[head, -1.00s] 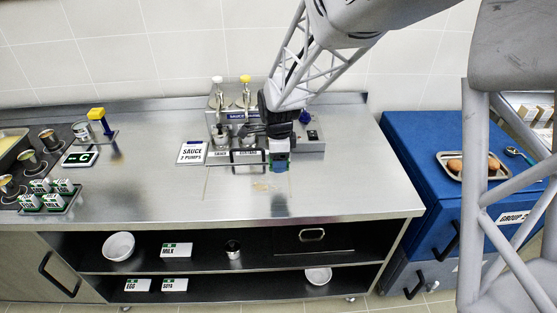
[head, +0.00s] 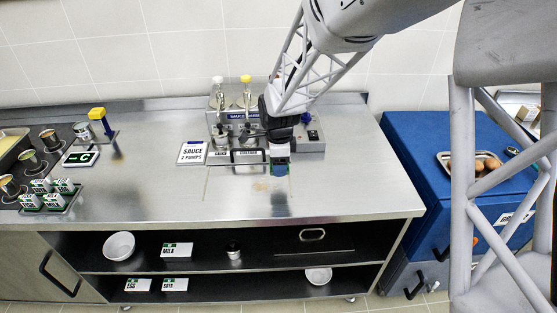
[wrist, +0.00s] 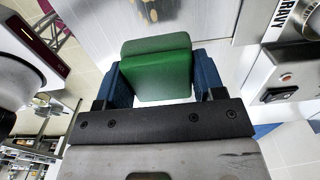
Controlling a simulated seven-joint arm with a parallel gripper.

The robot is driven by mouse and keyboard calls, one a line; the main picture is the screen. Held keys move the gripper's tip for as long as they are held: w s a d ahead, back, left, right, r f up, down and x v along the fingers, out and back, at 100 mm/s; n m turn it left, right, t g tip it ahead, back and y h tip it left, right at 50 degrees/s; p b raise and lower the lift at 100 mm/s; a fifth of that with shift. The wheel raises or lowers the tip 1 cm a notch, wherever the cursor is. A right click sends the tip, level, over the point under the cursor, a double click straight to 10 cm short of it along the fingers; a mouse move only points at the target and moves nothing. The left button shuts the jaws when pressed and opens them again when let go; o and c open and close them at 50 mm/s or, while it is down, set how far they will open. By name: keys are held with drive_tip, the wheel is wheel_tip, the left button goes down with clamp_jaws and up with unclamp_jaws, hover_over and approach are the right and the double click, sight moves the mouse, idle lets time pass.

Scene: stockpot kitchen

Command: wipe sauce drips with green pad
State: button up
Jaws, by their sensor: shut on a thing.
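My gripper (head: 279,168) is low over the steel counter, in front of the sauce dispensers. In the wrist view its two blue fingers (wrist: 160,75) are shut on the green pad (wrist: 155,70), one on each side. In the head view the pad is not clear. Faint tan sauce drips (head: 262,186) lie on the counter just left of the gripper. Brownish spots (wrist: 124,18) also show beyond the pad in the wrist view. Whether the pad touches the counter cannot be told.
The sauce dispensers (head: 245,95), with white and yellow tops, stand behind the gripper. A sign (head: 192,153) reading SAUCE 2 PUMPS stands left of them. A blue cabinet (head: 410,150) stands at the right.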

sight(278, 185)
drive_tip(key=shift+f, duration=2.7)
drive_tip(key=shift+a+f, duration=0.4)
drive_tip(key=shift+f, duration=0.1)
drive_tip(key=shift+c, duration=0.3)
drive_tip(key=shift+a+f, duration=0.2)
drive_tip(key=shift+a, duration=2.05)
drive_tip(key=shift+a+f, duration=0.15)
drive_tip(key=shift+a, duration=0.1)
drive_tip(key=shift+a+r, duration=0.25)
drive_tip(key=shift+a, duration=0.85)
drive_tip(key=shift+d+f, duration=0.15)
drive_tip(key=shift+d, duration=3.7)
drive_tip(key=shift+d+r, duration=0.2)
drive_tip(key=shift+r, duration=3.9)
